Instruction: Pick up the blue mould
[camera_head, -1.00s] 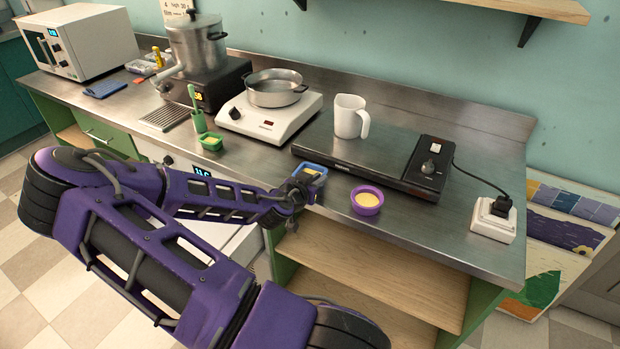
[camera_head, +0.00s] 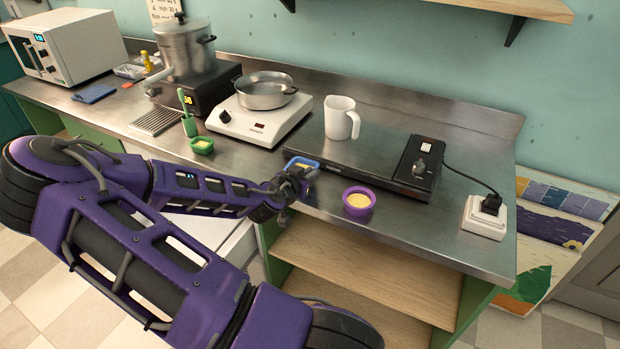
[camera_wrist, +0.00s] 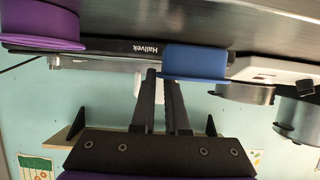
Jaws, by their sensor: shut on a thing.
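The blue mould (camera_head: 303,161), with pale yellow filling, is near the counter's front edge, in front of the black appliance. My gripper (camera_head: 299,177) is at its near side, partly covering it. In the upside-down wrist view, the mould (camera_wrist: 196,62) shows side-on, and my two fingers (camera_wrist: 161,76) are close together at its left end, shut on its rim. The exact contact is hidden. I cannot tell for sure whether its base is clear of the counter.
A purple mould (camera_head: 358,201) stands just right of my gripper, and a green mould (camera_head: 202,145) is to the left. A black flat appliance (camera_head: 375,169) lies behind, with a white mug (camera_head: 341,118) on it. A white hotplate (camera_head: 258,122) bears a pan.

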